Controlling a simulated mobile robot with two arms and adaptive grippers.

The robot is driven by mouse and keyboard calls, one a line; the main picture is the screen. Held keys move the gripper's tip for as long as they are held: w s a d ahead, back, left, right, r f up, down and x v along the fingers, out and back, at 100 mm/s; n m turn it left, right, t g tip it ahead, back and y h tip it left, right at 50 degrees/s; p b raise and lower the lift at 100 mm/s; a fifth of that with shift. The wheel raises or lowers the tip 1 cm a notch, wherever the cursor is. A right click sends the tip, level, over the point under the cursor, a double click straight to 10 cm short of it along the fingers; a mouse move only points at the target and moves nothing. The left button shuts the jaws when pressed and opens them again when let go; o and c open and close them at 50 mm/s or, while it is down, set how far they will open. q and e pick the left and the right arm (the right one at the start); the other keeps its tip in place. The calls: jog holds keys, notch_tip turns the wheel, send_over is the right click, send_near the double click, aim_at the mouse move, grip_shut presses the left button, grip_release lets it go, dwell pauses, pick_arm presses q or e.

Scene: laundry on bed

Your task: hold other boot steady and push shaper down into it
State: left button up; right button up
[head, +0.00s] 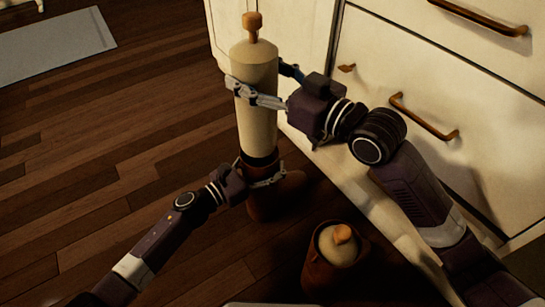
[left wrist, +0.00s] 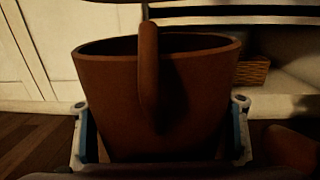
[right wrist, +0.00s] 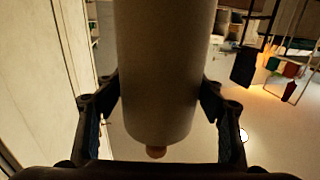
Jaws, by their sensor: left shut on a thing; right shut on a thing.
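A brown boot (head: 262,172) stands upright on the floor. My left gripper (head: 268,181) is shut around its shaft; the left wrist view shows the boot shaft (left wrist: 190,95) between both fingers, with a pull loop in front. My right gripper (head: 258,97) is shut on a cream shaper (head: 256,125) with a wooden knob on top. The shaper is upright and lines up with the boot's mouth in the head view. In the left wrist view the mouth looks dark and shows no shaper inside. The right wrist view also shows the gripped shaper (right wrist: 165,65).
A second brown boot (head: 322,278) stands at the lower middle with a knobbed shaper (head: 338,250) in it. A cream drawer unit (head: 375,70) with brown handles stands close on the right. The wooden floor (head: 120,150) is clear to the left, up to a pale mat (head: 50,45).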

jog(key=shift+f, duration=1.55)
jog(key=o, duration=1.7)
jog(key=shift+f, duration=0.1)
jog(key=v, duration=1.2)
pick_arm(q)
jog(key=o, duration=1.9)
